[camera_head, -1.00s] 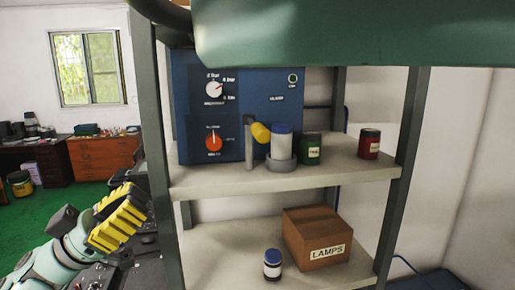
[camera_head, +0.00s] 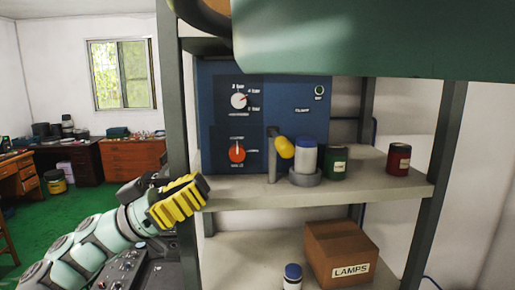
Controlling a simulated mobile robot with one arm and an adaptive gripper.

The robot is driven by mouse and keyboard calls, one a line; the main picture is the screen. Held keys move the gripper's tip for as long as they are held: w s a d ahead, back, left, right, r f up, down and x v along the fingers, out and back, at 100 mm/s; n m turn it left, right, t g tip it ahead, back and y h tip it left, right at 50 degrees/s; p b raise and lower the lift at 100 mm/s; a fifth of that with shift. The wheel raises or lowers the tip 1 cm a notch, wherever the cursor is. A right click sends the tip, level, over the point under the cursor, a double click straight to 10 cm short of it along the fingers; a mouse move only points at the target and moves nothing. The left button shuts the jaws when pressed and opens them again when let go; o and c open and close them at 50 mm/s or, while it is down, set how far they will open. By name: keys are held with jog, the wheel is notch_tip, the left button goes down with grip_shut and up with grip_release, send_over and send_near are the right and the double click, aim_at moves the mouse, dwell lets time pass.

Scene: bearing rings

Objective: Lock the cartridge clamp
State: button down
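The clamp is on the upper shelf: a grey upright post (camera_head: 272,157) with a yellow-knobbed lever (camera_head: 285,148) pointing right toward the cartridge. The cartridge (camera_head: 306,157) is white with a blue cap and stands upright in a round grey holder (camera_head: 305,179). The yellow knob overlaps the cartridge's left edge; I cannot tell whether they touch. My gripper (camera_head: 198,190), with yellow ribbed fingers, is at the left, around the shelf's left front post and well apart from the clamp. It holds nothing visible. Its finger gap is hidden.
A blue panel (camera_head: 310,90) with a white dial (camera_head: 239,101) and red dial (camera_head: 237,154) stands behind the clamp. A green can (camera_head: 337,163) and red can (camera_head: 399,160) stand to the right. The shelf's left front post (camera_head: 176,110) is close to my gripper. A LAMPS box (camera_head: 340,250) is below.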

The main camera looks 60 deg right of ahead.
aim_at(278, 149)
jog(key=shift+p+x, duration=5.45)
jog(key=shift+x, duration=0.6)
jog(key=shift+s+f, duration=0.1)
